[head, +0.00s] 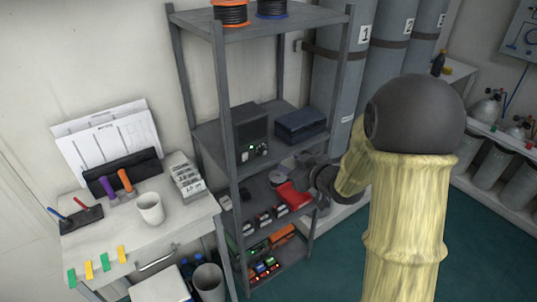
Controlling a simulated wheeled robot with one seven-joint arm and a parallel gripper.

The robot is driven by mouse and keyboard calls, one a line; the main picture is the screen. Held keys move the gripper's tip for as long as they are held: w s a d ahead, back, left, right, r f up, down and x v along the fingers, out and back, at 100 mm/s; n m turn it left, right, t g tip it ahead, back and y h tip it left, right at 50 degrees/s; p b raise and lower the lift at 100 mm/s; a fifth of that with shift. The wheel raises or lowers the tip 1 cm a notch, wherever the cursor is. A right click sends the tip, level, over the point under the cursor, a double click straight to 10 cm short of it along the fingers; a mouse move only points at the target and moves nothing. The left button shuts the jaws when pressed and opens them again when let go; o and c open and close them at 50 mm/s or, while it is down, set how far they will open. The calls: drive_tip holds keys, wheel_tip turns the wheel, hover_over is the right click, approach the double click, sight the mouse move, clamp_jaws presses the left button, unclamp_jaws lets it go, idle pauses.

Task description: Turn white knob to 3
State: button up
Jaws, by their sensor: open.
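A dark box-shaped unit (252,130) stands on the middle shelf of a grey rack. Low on its front are small pale knobs (263,150) and a tiny green light. The knob markings and the setting are too small to read. My gripper (303,168) is dark and extends left from my arm, at the right side of the rack, below and right of the unit. It is open and apart from the knobs. Its fingers are small and partly lost against the dark shelves.
The rack's front post (232,170) stands just left of the unit. A dark blue case (300,124) sits to its right. A red object (294,196) lies on the shelf below, near my gripper. Tall grey cylinders (392,50) stand behind my arm. A white desk (130,235) is at left.

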sight(265, 153)
drive_tip(key=p+x, duration=0.1)
drive_tip(key=x, duration=1.3)
drive_tip(key=shift+d+p, duration=0.1)
drive_tip(key=shift+p, duration=0.2)
clamp_jaws()
